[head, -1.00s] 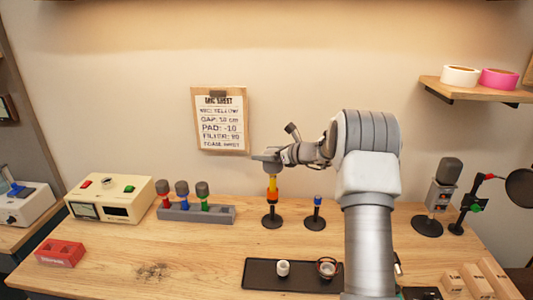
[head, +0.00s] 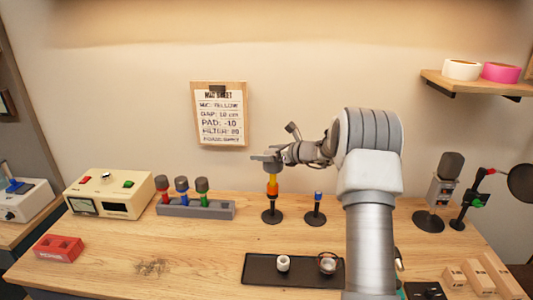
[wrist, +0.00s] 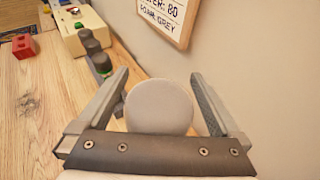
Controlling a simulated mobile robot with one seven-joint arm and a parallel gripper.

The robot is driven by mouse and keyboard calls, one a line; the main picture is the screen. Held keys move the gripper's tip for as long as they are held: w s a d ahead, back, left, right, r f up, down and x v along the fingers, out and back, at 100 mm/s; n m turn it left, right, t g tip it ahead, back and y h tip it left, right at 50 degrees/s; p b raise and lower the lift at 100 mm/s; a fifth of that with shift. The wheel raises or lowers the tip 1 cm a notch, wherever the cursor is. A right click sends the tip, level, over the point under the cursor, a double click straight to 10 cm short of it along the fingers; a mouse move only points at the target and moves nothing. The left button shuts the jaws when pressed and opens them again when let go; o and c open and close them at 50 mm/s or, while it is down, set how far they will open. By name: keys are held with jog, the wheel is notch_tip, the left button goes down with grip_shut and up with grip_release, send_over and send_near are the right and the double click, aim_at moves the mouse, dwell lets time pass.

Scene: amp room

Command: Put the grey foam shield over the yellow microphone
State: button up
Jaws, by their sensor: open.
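The yellow microphone (head: 272,187) stands upright on a round black base on the bench, in the head view. The grey foam shield (wrist: 160,108) shows in the wrist view as a smooth round top between my fingers. In the head view a grey piece sits at the top of the yellow microphone, partly hidden by my gripper (head: 266,158). My gripper is open, with one finger on each side of the shield; gaps show between shield and fingers in the wrist view (wrist: 160,75). The shield's lower edge is hidden there.
A short blue-topped stand (head: 316,207) is close on the right. A grey rack (head: 195,209) with red, blue and green microphones is on the left, beside a cream meter box (head: 110,194). A black tray (head: 300,277) lies in front. The wall with a pinned sheet (head: 219,115) is behind.

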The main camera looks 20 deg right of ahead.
jog(key=b+v, duration=0.2)
jog(key=v, duration=1.5)
jog(key=shift+s+r, duration=0.1)
